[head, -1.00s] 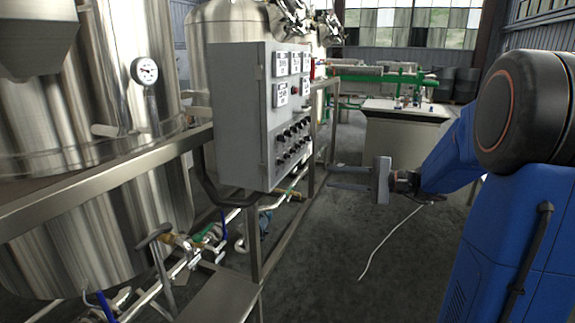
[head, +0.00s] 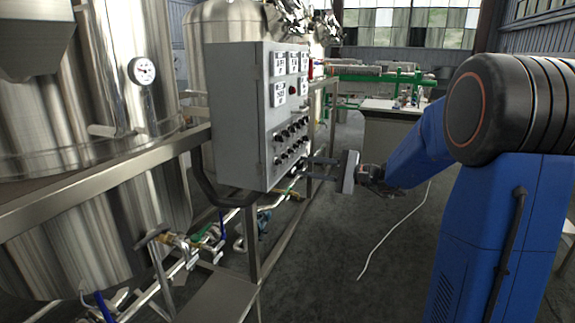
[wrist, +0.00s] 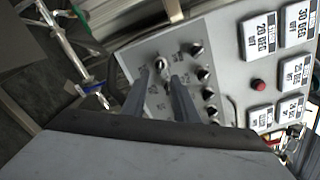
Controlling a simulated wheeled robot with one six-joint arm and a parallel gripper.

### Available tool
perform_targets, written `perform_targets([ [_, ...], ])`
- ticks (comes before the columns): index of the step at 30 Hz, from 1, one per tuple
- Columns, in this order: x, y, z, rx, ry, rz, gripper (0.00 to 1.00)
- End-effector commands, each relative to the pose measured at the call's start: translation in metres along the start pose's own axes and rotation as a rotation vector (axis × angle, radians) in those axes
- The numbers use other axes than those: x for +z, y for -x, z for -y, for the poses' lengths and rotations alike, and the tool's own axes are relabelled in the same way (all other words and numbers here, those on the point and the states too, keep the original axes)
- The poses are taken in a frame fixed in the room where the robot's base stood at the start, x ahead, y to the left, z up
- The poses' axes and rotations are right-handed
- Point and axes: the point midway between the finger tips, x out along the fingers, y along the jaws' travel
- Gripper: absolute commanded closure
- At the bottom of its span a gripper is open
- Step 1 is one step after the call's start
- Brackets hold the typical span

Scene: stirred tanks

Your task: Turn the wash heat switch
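A grey control cabinet (head: 236,115) stands left of centre in the head view. Its front carries rows of black rotary switches (head: 291,142). The labels are too small to read, so I cannot tell which one is wash heat. My gripper (head: 309,167) is in front of the lower part of the switch rows, its two fingers pointing at the panel. In the wrist view the fingers are apart with a narrow gap. One switch (wrist: 160,64) shows near the fingertips, and another switch (wrist: 196,48) sits to the right. Contact is not clear; the fingers hide part of the panel.
A metal frame rail (head: 105,170) and steel tanks (head: 85,220) stand at the left. Pipes and valves (head: 200,240) run below. The floor (head: 340,250) right of the frame is mostly clear.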

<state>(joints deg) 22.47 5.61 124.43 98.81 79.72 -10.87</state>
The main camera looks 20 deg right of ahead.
Motion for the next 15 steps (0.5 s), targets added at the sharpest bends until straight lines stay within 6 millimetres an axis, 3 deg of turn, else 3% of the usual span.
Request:
perform_targets([
  [9, 0.001, -0.049, -0.001, 0.001, 0.000, 0.002, 0.73],
  [15, 0.000, -0.068, -0.001, 0.001, -0.001, 0.001, 0.73],
])
